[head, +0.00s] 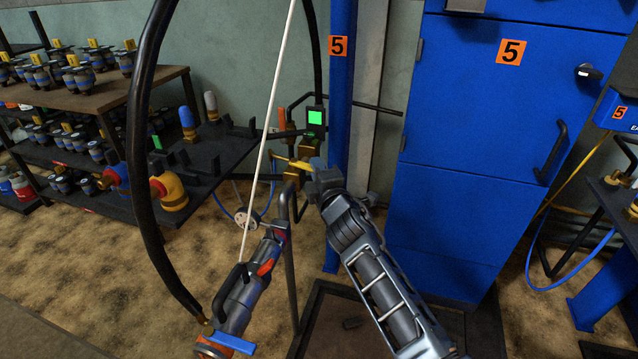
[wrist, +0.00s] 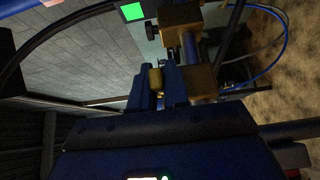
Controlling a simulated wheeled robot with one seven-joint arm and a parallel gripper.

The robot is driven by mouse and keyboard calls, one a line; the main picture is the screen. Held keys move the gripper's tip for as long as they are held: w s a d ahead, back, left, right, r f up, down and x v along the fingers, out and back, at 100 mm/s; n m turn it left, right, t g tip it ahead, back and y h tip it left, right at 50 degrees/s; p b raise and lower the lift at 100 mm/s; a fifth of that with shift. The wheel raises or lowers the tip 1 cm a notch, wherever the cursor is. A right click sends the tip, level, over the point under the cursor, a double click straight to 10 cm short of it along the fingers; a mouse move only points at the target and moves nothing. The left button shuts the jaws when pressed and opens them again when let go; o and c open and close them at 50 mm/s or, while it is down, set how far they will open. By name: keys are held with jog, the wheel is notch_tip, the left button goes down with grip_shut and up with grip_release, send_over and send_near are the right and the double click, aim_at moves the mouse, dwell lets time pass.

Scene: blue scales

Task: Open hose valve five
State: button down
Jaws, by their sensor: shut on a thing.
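The hose valve is a brass body (head: 292,177) with a yellow lever (head: 290,161), beside the blue post (head: 339,90) that bears an orange 5 label. My gripper (head: 316,168) reaches it from the lower right, at the lever's right end. In the wrist view the dark blue fingers of my gripper (wrist: 157,86) are shut on a yellow piece (wrist: 155,78), which looks like the lever's end. The brass body (wrist: 182,50) is just beyond and to the right. My fingers partly hide the lever, so its exact angle is hard to tell.
A small box with a lit green screen (head: 316,117) is above the valve. A hanging spray tool (head: 240,300) with a black hose (head: 140,130) is at front left. A blue cabinet (head: 470,130) is close on the right. Shelves of fittings (head: 90,95) stand left.

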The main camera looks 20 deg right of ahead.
aim_at(310, 170)
jog(key=shift+s+a+f+m+g+h+b, duration=0.1)
jog(key=shift+s+a+m+g+h+b, duration=0.35)
jog(key=shift+m+h+b, duration=1.15)
jog(key=shift+s+a+m+g+h+b, duration=0.1)
jog(key=shift+a+m+g+h+b, duration=0.6)
jog(key=shift+h+b, duration=1.7)
jog(key=shift+s+a+f+m+g+h+b, duration=0.1)
jog(key=shift+s+a+m+g+h+b, duration=0.65)
jog(key=shift+b, duration=2.25)
jog(key=shift+w+d+r+m+h, duration=0.1)
jog(key=shift+w+d+m+h, duration=0.1)
jog(key=shift+w+m+h, duration=0.2)
jog(key=c, duration=1.2)
grip_release()
jog(key=shift+a+r, duration=0.1)
jog(key=p+v, duration=0.2)
jog(key=v, duration=0.5)
jog(key=shift+s, duration=0.3)
